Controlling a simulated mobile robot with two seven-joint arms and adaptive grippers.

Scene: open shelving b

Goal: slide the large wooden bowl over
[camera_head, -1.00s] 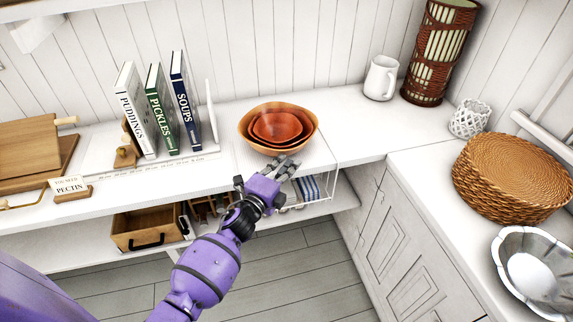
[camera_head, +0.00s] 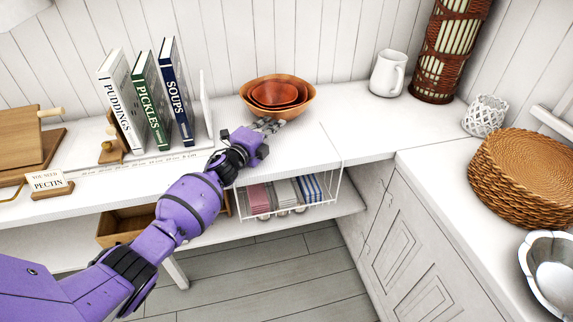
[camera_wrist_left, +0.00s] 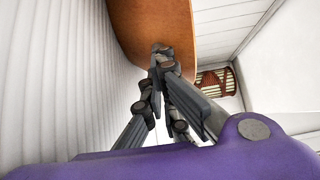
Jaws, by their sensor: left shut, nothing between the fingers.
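The large wooden bowl (camera_head: 305,101) stands upright on the white counter, with smaller reddish wooden bowls (camera_head: 277,92) nested inside it. My left gripper (camera_head: 268,126) is shut and empty at the near side of the bowl, its fingertips pointing at the lower wall. In the left wrist view the large bowl's orange-brown outside (camera_wrist_left: 155,25) fills the top middle, right beyond the shut fingers (camera_wrist_left: 163,62). I cannot tell whether the fingertips touch it. My right gripper is not in view.
Books (camera_head: 150,100) and a white bookend (camera_head: 206,104) stand left of the bowl. A white pitcher (camera_head: 388,73) and a wicker lantern (camera_head: 440,55) are at the back right. Counter between bowl and pitcher is clear. A wire basket (camera_head: 290,196) hangs below the counter's front edge.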

